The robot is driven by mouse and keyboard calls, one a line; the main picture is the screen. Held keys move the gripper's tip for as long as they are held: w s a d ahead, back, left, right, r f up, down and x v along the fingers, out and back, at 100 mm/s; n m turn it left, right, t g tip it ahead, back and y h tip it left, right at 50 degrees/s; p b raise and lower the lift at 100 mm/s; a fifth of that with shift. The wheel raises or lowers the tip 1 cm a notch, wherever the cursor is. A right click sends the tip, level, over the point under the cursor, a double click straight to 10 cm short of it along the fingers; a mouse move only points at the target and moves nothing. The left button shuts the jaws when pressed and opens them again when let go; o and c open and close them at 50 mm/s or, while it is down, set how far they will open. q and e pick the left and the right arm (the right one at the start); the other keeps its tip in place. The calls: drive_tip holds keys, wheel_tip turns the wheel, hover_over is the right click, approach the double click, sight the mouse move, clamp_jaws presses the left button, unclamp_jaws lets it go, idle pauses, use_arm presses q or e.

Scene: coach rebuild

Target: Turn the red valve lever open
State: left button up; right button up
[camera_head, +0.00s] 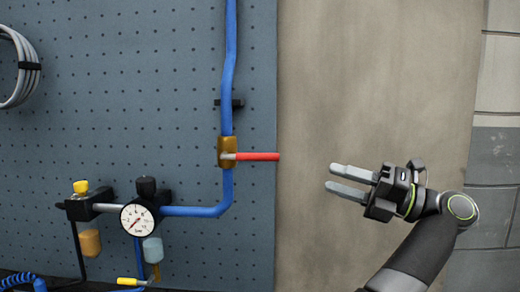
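The red valve lever (258,156) sticks out level to the right from a brass valve body (226,152) on a vertical blue pipe. The lever lies across the pipe, and its tip reaches the right edge of the pegboard.
The blue pipe (228,80) runs up the blue-grey pegboard (120,60). A pressure gauge (136,219) and small fittings are at lower left. A grey hose coil (18,70) hangs at upper left. The beige wall panel (375,70) around my gripper is bare.

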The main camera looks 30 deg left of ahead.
sight(261, 155)
use_arm(q)
drive_tip(key=p+x, duration=1.2)
drive_tip(key=x, duration=0.4)
drive_tip(key=shift+s+a+r, duration=0.1)
drive_tip(key=shift+a+r, duration=0.15)
drive_tip(key=shift+a, duration=0.25)
clamp_jaws()
